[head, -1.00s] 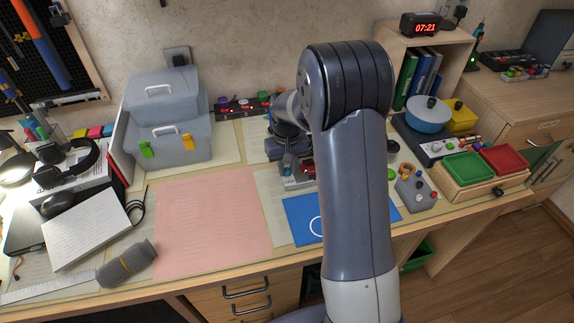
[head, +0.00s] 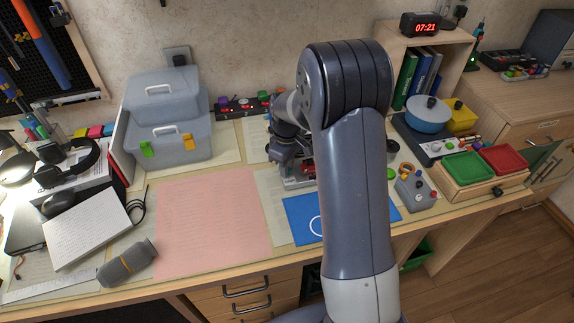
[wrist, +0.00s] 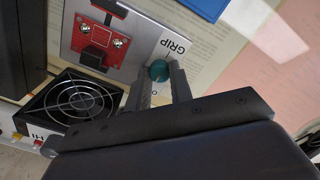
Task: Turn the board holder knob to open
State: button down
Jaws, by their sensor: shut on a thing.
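The board holder (wrist: 140,30) is a light metal plate marked "GRIP" with a red circuit board (wrist: 98,38) on it, seen in the wrist view. Its teal knob (wrist: 159,70) sits at the plate's edge beside the lettering. My gripper (wrist: 162,78) is shut on the knob, with one finger on each side of it. Part of an "O" marking shows by the fingers; the rest of the label is hidden. In the head view my gripper (head: 284,155) is over the holder (head: 300,181), which my arm partly covers.
A black fan with a round metal guard (wrist: 76,100) stands close beside the gripper in the wrist view. A blue mat (head: 300,222) lies in front of the holder. A grey toolbox (head: 170,135) stands to the left. The pink mat (head: 212,222) is bare.

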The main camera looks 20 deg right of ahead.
dwell(0.5)
jog(key=c, duration=1.3)
grip_release()
jog(key=shift+o, duration=0.2)
notch_tip(320, 180, up, 11)
jog(key=shift+f, duration=0.15)
notch_tip(320, 180, down, 11)
jog(key=shift+r, duration=0.1)
